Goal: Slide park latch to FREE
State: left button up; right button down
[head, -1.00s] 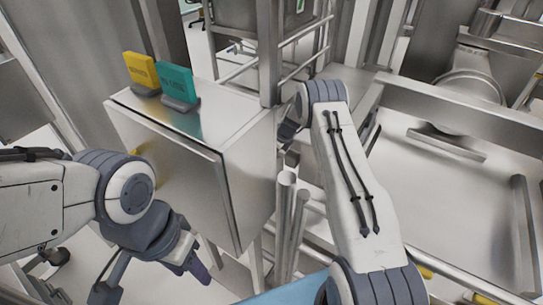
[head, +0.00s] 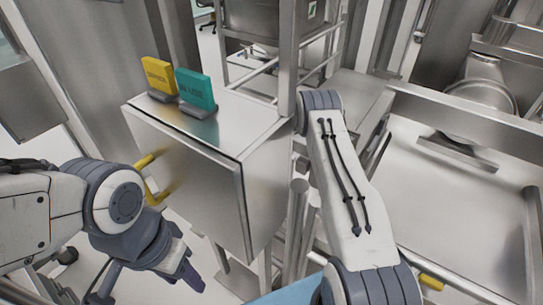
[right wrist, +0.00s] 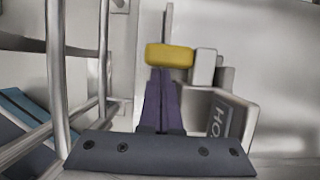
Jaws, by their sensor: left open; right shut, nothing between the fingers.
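In the right wrist view a yellow knob (right wrist: 170,56) sits beside a grey bracket (right wrist: 206,68). A dark plate with partly cut-off lettering, "HO", (right wrist: 220,122) lies to its lower right. I take these to be the park latch. My right gripper (right wrist: 161,72) is shut and empty, its purple fingertips right at the knob's near edge; I cannot tell whether they touch. My left gripper (head: 143,287) is open and empty, low in front of the cabinet.
A large steel basin (head: 460,200) lies to the right. Rails (right wrist: 95,60) run left in the wrist view.

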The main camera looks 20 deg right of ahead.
pick_arm(q)
jog(key=r+p, duration=0.1)
jog(key=s+r+p, duration=0.1)
jog(key=shift+d+r+p, duration=0.3)
jog(key=shift+r, duration=0.05)
pick_arm(e)
jog(key=s+d+r, duration=0.4)
jog(key=s+r, duration=0.2)
jog(key=r, duration=0.3)
jog(key=shift+s+r, duration=0.15)
jog(key=shift+s, duration=0.05)
jog(key=shift+d, duration=0.15)
